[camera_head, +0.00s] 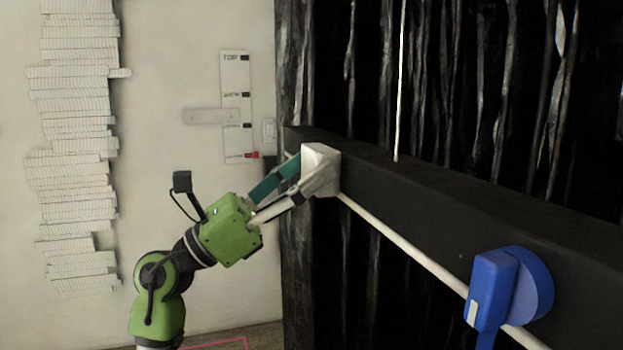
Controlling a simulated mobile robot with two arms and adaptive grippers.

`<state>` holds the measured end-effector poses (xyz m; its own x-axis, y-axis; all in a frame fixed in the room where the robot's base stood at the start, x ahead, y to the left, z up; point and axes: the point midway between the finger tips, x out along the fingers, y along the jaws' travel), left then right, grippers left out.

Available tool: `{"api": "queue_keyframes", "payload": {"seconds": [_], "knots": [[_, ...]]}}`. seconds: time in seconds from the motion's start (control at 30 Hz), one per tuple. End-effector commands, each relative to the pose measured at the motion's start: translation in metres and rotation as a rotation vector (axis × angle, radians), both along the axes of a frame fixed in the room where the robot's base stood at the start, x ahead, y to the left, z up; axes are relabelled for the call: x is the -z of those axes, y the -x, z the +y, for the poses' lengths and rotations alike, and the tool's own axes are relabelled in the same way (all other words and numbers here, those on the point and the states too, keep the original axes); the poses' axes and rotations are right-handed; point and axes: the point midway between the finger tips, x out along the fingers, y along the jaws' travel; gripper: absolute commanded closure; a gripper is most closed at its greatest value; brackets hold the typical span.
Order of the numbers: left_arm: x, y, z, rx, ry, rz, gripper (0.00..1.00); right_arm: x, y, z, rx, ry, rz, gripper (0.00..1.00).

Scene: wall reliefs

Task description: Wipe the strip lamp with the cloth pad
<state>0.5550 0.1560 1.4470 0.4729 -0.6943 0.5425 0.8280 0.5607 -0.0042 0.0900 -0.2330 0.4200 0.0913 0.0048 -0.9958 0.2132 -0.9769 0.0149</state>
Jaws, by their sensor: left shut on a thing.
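The strip lamp (405,248) looks to be the long thin white tube running along the dark beam, from the middle down to the lower right. My left gripper (309,177) is shut on a white block, which I take for the cloth pad (322,157). The pad is at the lamp's far left end, against or just in front of the beam's face. It overlaps the tube's end there, and I cannot tell whether they touch. My right gripper is not in view.
The black beam (440,215) juts out from a dark, streaked wall relief. A blue disc with a blocky handle (492,285) covers part of the tube at lower right. A thin white vertical rod (400,80) meets the beam's top. A panel with switches (237,105) is on the pale wall.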

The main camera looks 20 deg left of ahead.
Motion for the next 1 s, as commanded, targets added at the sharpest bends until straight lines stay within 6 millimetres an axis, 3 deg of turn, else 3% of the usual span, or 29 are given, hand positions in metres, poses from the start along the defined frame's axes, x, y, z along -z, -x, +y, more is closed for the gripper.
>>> {"api": "queue_keyframes", "payload": {"seconds": [1.0], "knots": [[0.002,-0.056,0.031,0.000,0.000,0.002,0.55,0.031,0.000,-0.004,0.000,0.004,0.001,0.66]]}}
